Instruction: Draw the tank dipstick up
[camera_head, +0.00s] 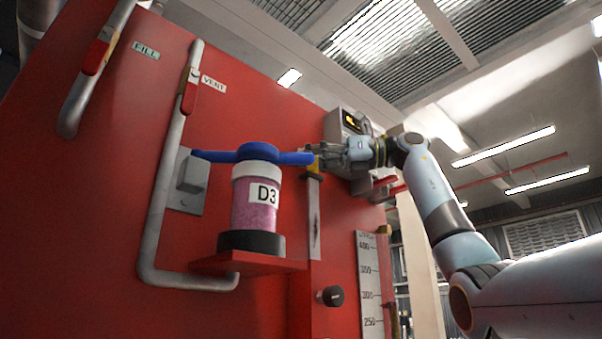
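The tank dipstick appears to be the narrow grey metal strip (314,220) upright on the front of the red tank, with a yellow grip (315,166) at its top. My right gripper (318,155) reaches in from the right, with its fingers at the yellow grip. The fingers are small and overlap the grip, so I cannot tell whether they are closed on it or only beside it. My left gripper is not in view.
A pink D3 canister (255,209) with a blue handle stands on a red shelf (262,265) left of the strip. A black knob (333,296) and a litre scale (370,285) are lower right. A grey display box (340,126) is behind my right gripper.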

